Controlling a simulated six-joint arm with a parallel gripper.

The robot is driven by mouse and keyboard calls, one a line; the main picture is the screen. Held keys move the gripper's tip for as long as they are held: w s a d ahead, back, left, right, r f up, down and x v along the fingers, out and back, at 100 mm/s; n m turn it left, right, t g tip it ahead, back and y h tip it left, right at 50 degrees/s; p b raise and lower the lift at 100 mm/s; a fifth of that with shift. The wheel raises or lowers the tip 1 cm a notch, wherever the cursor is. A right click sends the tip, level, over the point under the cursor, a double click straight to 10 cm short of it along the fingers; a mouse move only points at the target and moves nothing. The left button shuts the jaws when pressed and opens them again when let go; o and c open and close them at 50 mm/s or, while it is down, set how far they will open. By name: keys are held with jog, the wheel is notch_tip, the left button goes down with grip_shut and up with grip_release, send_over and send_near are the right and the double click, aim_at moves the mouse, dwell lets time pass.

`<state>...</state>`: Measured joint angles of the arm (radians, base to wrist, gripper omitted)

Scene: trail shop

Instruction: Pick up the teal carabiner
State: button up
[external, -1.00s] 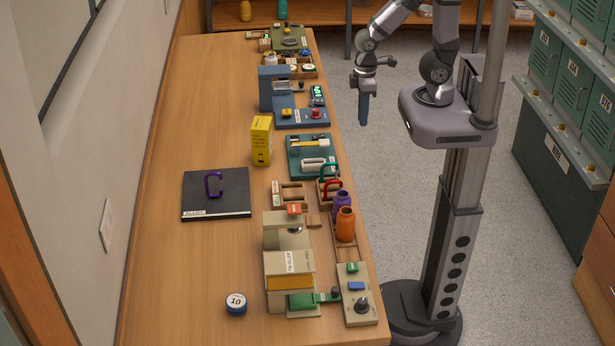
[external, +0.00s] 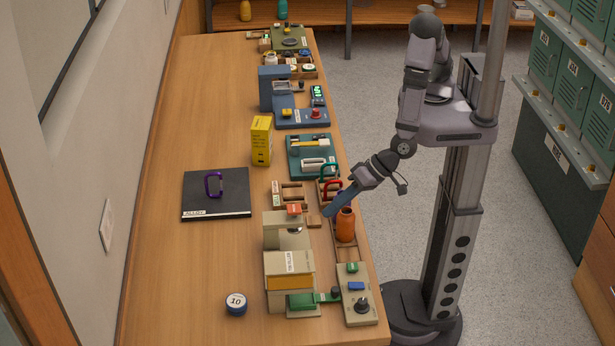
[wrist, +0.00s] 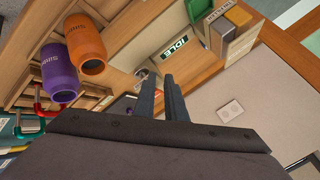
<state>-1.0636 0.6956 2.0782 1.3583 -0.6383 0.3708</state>
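The teal carabiner (external: 329,172) stands upright in the small wooden rack at the table's right edge, just behind a red carabiner (external: 331,188). In the wrist view the teal carabiner (wrist: 25,130) is at the far left edge, partly cut off by the frame and my gripper body. My gripper (external: 327,214) points down and left over the table edge, nearer the camera than the carabiner and apart from it. In the wrist view my gripper (wrist: 160,78) shows two fingers with a narrow empty gap between them.
An orange bottle (external: 345,226) stands close to my gripper; a purple bottle (wrist: 57,72) stands beside it. A beige machine (external: 288,262) is nearer the camera. The left of the table is mostly clear.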

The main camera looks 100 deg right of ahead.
jog(key=s+d+f+m+t+h, duration=0.2)
jog(key=s+f+m+h, duration=0.15)
jog(key=s, duration=0.45)
jog(key=n+t+h+b, duration=0.45)
jog(key=h+b, duration=0.35)
jog(key=b, duration=0.4)
send_near(336, 178)
jog(key=w+d+r, duration=0.1)
jog(key=w+d, duration=0.1)
jog(key=shift+w+n+g+y, duration=0.1)
jog(key=shift+n+g+y, duration=0.15)
jog(key=shift+n, duration=0.15)
jog(key=shift+r+p+x, duration=0.2)
jog(key=shift+p+x, duration=1.15)
jog(key=shift+x, duration=1.35)
jog(key=shift+p+x, duration=0.3)
jog(key=shift+x, duration=0.65)
jog(key=shift+f, duration=0.1)
jog(key=shift+c, duration=0.6)
grip_shut()
